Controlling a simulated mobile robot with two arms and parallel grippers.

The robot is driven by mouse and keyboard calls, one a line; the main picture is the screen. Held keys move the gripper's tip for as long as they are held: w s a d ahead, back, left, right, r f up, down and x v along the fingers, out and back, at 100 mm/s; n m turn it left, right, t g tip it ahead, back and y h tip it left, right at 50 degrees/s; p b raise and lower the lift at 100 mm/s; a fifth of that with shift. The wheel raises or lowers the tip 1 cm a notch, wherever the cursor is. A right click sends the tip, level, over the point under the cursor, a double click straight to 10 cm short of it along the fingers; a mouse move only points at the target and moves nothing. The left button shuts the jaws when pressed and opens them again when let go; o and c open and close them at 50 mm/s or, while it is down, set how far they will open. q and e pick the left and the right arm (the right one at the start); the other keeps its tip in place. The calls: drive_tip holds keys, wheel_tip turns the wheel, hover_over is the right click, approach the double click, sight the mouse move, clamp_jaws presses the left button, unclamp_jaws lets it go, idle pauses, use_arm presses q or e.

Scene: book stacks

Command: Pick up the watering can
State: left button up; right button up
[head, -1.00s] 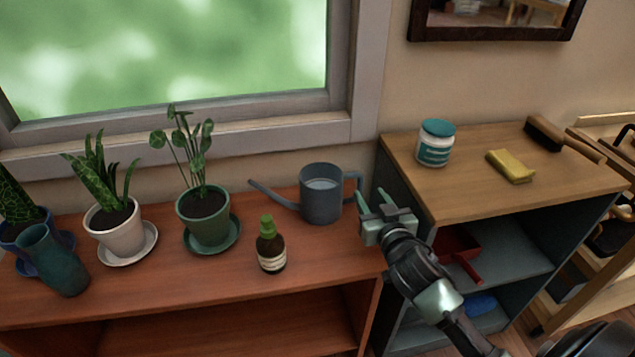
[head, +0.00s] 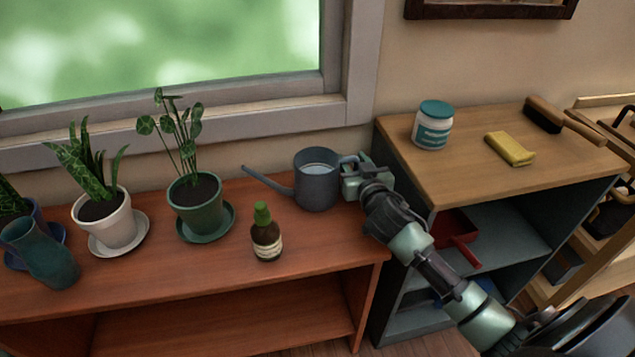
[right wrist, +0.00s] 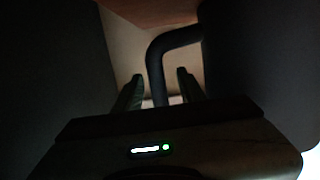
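The grey watering can (head: 317,187) stands upright on the red-brown shelf top, its spout pointing left and its handle to the right. My right gripper (head: 352,172) is at the handle side of the can. In the right wrist view the dark handle (right wrist: 156,68) runs between the two fingers of my right gripper (right wrist: 158,88). The fingers are apart, with a visible gap on the right side of the handle. My left gripper is not in view.
A brown bottle (head: 267,238) with a green cap stands front-left of the can. Potted plants, including one in a green pot (head: 197,206), stand further left. A higher wooden cabinet (head: 460,170) is close on the right, bearing a white jar (head: 433,128) and a yellow sponge (head: 510,149).

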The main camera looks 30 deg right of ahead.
clamp_jaws()
idle(1.4)
drive_tip(key=shift+r, duration=0.15)
